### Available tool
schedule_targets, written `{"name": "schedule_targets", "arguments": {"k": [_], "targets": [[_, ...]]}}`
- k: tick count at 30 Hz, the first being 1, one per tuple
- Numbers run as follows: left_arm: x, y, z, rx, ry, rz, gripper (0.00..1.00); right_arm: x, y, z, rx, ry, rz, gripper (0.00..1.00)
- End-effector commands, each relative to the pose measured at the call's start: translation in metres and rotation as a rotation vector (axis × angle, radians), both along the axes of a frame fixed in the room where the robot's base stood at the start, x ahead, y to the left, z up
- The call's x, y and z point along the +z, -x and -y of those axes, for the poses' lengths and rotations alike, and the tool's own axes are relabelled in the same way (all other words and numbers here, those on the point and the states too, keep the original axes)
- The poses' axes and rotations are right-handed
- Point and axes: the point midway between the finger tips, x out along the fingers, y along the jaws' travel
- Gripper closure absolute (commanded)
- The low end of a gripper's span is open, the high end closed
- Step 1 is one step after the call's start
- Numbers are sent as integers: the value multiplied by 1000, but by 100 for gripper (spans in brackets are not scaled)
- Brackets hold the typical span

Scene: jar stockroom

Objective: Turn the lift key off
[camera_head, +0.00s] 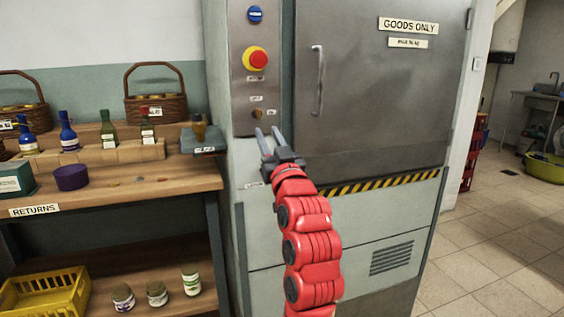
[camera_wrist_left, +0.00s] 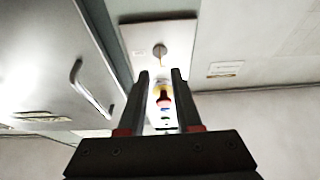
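The lift key (camera_head: 257,114) is a small brass-coloured key switch low on the grey control panel (camera_head: 240,85), left of the goods lift door. In the left wrist view the key (camera_wrist_left: 159,51) shows as a round lock with a yellowish stem, just beyond the fingertips. My left gripper (camera_head: 268,129) is open and empty, its two fingers pointing at the panel just below and right of the key. It appears apart from the key. Exact key angle is too small to tell. My right gripper is not in view.
A red emergency button (camera_head: 257,59) and a blue button (camera_head: 255,14) sit higher on the panel. The metal lift door (camera_head: 375,90) has a vertical handle (camera_head: 318,80) close on the right. A wooden shelf (camera_head: 170,183) with bottles stands at left.

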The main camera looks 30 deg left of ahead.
Motion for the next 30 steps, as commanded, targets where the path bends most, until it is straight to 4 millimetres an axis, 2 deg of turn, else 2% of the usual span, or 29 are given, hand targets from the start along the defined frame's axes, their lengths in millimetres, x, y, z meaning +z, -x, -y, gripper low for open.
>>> {"name": "schedule_targets", "arguments": {"k": [1, 6, 12, 18, 30], "targets": [[-3, 8, 12, -4, -2, 2, 67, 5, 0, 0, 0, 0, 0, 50], [-21, 34, 44, -5, -2, -2, 67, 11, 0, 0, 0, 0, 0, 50], [-37, 57, 70, -2, -2, -1, 67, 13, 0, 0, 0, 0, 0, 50], [-41, 67, 79, 1, -1, 2, 67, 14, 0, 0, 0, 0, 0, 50], [-42, 67, 79, 1, -1, 2, 67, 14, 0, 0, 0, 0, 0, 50]]}}
